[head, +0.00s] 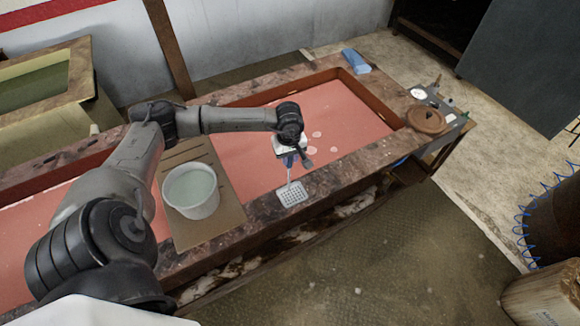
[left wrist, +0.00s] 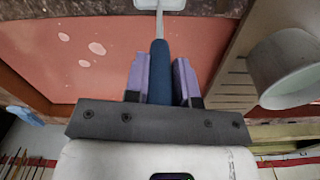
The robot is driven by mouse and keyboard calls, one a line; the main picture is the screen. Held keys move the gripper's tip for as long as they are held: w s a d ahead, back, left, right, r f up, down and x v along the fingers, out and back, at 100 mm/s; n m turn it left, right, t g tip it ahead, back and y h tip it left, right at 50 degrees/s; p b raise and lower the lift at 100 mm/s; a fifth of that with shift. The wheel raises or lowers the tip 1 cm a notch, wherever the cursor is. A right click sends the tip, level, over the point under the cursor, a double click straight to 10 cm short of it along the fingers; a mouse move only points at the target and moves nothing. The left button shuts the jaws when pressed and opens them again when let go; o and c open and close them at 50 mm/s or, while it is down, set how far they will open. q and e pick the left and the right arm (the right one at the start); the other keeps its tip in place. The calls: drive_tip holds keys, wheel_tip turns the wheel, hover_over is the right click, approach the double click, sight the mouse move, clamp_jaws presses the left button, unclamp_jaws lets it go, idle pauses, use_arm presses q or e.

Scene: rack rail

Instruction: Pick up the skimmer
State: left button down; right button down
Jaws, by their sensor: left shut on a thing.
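The skimmer (head: 291,194) has a pale square perforated head and a thin shaft, and its head is over the front ledge of the trough in the head view. My left gripper (head: 288,160) is shut on its handle. In the left wrist view the dark blue handle (left wrist: 160,72) stands between the purple fingers of my left gripper (left wrist: 160,80), and the shaft runs up to the head at the top edge, which is cut off. I cannot tell whether the head touches the ledge. My right gripper is not in view.
A white bucket (head: 190,190) stands on a slotted board (head: 217,226) left of the skimmer; it also shows in the left wrist view (left wrist: 285,70). The trough (head: 352,130) holds red liquid with pale patches. A brown lid (head: 426,119) and a blue item (head: 355,61) lie at its right end.

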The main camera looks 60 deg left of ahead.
use_arm(q)
drive_tip(key=shift+r+b, duration=0.3)
drive_tip(key=shift+r, duration=0.4)
drive_tip(key=r, duration=0.1)
drive_tip(key=r+b, duration=0.1)
drive_tip(key=shift+w+d+r, duration=0.15)
drive_tip(key=shift+d+r, duration=0.1)
drive_tip(key=shift+r, duration=0.1)
drive_tip(key=w+d+r+b, duration=0.1)
drive_tip(key=w+d+r, duration=0.3)
drive_tip(key=d+r, duration=0.5)
drive_tip(key=shift+d+r, duration=0.4)
drive_tip(key=shift+d, duration=0.25)
